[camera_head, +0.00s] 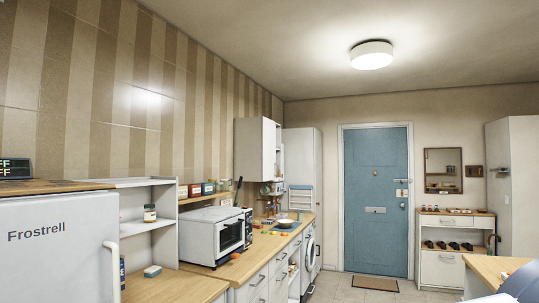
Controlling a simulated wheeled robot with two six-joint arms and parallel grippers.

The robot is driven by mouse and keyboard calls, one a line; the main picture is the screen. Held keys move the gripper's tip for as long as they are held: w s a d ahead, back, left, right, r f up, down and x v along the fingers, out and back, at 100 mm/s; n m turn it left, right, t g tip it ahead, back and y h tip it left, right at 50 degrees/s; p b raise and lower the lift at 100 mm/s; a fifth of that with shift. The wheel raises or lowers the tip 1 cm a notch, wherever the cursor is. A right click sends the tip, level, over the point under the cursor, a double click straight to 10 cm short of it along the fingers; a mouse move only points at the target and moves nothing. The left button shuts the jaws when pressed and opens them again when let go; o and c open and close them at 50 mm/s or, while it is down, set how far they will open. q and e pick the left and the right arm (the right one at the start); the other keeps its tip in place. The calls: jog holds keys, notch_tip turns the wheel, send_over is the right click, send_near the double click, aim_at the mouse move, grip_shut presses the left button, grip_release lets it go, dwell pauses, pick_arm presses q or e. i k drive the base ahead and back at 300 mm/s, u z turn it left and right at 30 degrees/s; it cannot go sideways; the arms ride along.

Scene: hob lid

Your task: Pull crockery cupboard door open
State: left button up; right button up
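A white wall cupboard (249,150) hangs on the striped wall above the far part of the counter.
The white fridge (60,255) is close at left. A wooden worktop (490,268) juts in at lower right.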

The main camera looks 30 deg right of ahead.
aim_at(268, 163)
jog(key=z, duration=0.35)
jog(key=i, duration=0.75)
jog(key=z, duration=1.2)
jog(key=i, duration=2)
jog(key=z, duration=0.55)
jog(key=i, duration=2)
jog(key=u, duration=0.55)
jog(key=i, duration=1.95)
jog(key=u, duration=0.85)
